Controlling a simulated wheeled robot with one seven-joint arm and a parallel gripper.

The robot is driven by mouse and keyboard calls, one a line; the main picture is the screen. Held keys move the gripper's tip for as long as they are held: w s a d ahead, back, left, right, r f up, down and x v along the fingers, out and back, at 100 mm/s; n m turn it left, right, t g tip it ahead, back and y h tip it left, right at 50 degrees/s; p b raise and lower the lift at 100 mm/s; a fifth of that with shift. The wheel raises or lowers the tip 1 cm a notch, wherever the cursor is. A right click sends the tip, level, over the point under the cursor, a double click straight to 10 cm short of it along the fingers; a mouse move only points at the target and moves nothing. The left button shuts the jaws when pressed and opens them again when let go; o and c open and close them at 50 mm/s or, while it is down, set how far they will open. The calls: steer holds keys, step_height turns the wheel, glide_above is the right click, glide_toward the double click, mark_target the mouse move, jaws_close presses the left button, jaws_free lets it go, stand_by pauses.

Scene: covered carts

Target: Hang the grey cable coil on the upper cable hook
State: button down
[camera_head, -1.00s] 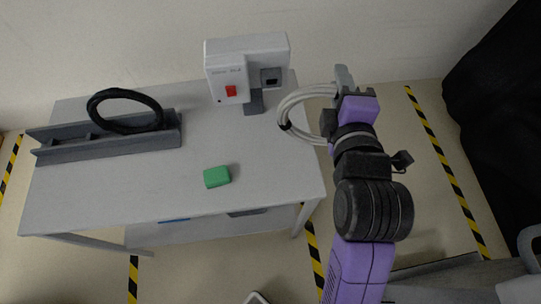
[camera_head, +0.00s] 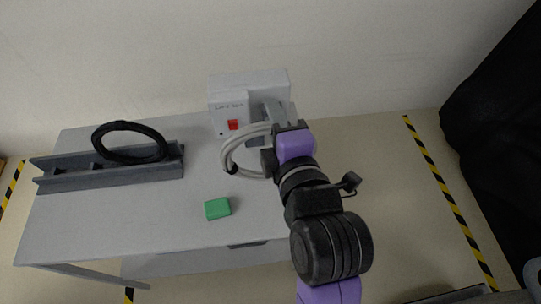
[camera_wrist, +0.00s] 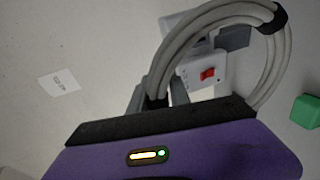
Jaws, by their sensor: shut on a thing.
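The grey cable coil (camera_head: 228,152) hangs from my gripper (camera_head: 272,122), which is shut on it, above the table and in front of the white box. In the wrist view the coil (camera_wrist: 168,62) arches up from between the fingers (camera_wrist: 160,92), with black ties on it. The white box (camera_head: 229,92) with a red switch stands at the back of the table. It also shows through the coil in the wrist view (camera_wrist: 192,76). I cannot make out an upper cable hook; my gripper and the coil cover the box's right part.
A black cable coil (camera_head: 101,142) rests on a grey channel-shaped rack (camera_head: 110,180) at the table's left. A green block (camera_head: 217,208) lies near the front of the table (camera_head: 130,215). A dark covered shape (camera_head: 490,120) stands at the right.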

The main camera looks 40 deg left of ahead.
step_height(320, 180, down, 13)
steer(key=shift+p, duration=0.3)
steer(key=shift+r, duration=0.1)
steer(key=c, duration=1.2)
jaws_free()
